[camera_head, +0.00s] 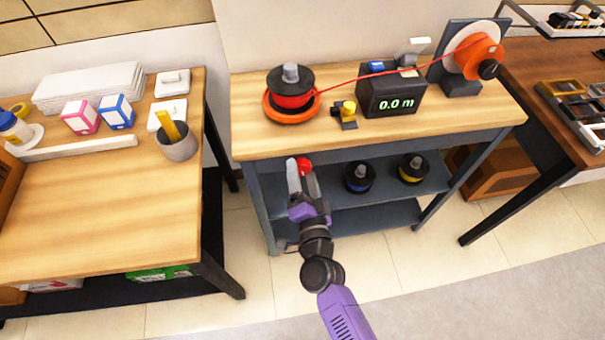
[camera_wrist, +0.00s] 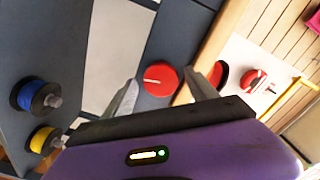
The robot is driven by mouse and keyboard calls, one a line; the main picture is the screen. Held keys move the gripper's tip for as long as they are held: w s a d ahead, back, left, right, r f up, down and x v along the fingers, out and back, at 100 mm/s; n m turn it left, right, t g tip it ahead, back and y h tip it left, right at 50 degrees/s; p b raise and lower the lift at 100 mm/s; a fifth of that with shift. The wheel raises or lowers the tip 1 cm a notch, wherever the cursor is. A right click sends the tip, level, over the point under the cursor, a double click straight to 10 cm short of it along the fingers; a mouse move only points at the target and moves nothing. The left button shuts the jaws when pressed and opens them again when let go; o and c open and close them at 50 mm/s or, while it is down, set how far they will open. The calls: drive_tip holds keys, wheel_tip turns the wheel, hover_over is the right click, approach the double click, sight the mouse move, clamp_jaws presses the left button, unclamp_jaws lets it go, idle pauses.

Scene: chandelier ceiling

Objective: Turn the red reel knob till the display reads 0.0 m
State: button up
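The red knob (camera_head: 304,164) sits at the front of the grey-framed bench, below its top edge. In the wrist view the round red knob (camera_wrist: 158,79) shows a white line across its face. My gripper (camera_head: 301,178) is at the knob. In the wrist view my gripper (camera_wrist: 161,90) is open, with one finger on each side of the knob and visible gaps; whether a finger touches it I cannot tell. The display (camera_head: 396,104) on the bench reads 0.0 m. A red spool (camera_head: 290,98) has a red cord (camera_head: 385,73) running to the orange wheel (camera_head: 474,57).
Blue (camera_head: 359,177) and yellow (camera_head: 412,168) spools stand on the shelf below. A yellow-and-black part (camera_head: 345,113) is beside the display. The left table (camera_head: 90,220) holds boxes and a cup (camera_head: 178,146). A dark brown table (camera_head: 535,75) is at right. Floor in front is clear.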

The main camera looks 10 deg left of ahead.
drive_tip(key=v, duration=0.7)
drive_tip(key=shift+s+p, duration=0.35)
drive_tip(key=shift+s, duration=0.05)
drive_tip(key=shift+r, duration=0.1)
idle(0.4)
drive_tip(key=s+d+r+n+g+h, duration=0.1)
drive_tip(key=s+d+r+n, duration=0.1)
drive_tip(key=s+d+r, duration=0.2)
drive_tip(key=s+d+r+n+h, duration=0.2)
drive_tip(key=s+d+r, duration=0.3)
drive_tip(key=s+d, duration=0.6)
drive_tip(key=s+d+r+n+g+h, duration=0.1)
drive_tip(key=s+d+r, duration=0.4)
drive_tip(key=s, duration=1.1)
drive_tip(key=d+n+h, duration=0.1)
drive_tip(key=d+n, duration=0.1)
drive_tip(key=shift+s+d+n+g, duration=0.25)
drive_tip(key=shift+d+n+g, duration=0.05)
drive_tip(key=shift+d+n, duration=0.1)
